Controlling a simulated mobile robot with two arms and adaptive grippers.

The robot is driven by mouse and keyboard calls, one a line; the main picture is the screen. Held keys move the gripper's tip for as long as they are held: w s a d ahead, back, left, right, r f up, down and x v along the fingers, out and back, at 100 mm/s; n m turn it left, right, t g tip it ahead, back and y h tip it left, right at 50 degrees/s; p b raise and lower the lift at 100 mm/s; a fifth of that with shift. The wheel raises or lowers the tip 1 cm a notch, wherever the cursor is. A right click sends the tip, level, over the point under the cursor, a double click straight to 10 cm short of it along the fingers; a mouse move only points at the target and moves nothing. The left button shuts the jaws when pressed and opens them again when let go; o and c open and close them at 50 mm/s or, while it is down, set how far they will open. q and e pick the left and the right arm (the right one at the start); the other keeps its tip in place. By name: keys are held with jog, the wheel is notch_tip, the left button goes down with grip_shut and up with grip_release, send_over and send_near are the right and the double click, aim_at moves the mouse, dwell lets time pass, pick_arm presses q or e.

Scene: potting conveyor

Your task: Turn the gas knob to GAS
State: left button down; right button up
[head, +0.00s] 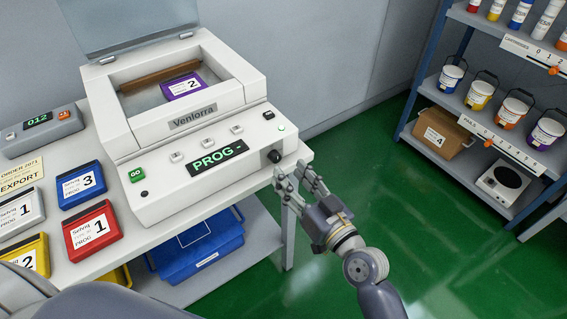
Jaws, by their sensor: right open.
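The white machine labelled Venlorra (225,140) stands on the table with its lid up. A black round knob (274,156) sits at the right end of its sloped front panel. No GAS marking is readable beside it, and I cannot tell which way the knob points. My right gripper (292,174) is open, just below and to the right of the knob, near the panel's front right corner. Its fingers appear apart from the knob, with nothing between them. My left gripper is not in view.
The panel has a display reading PROG - (216,158) and a green GO button (136,175). A purple cartridge marked 2 (184,87) lies in the machine's open top. Blue (82,186) and red (93,230) cartridges lie left. A blue crate (200,248) sits below.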

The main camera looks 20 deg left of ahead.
aim_at(278, 160)
jog(key=shift+x, duration=2.25)
jog(key=shift+c, duration=0.3)
grip_shut()
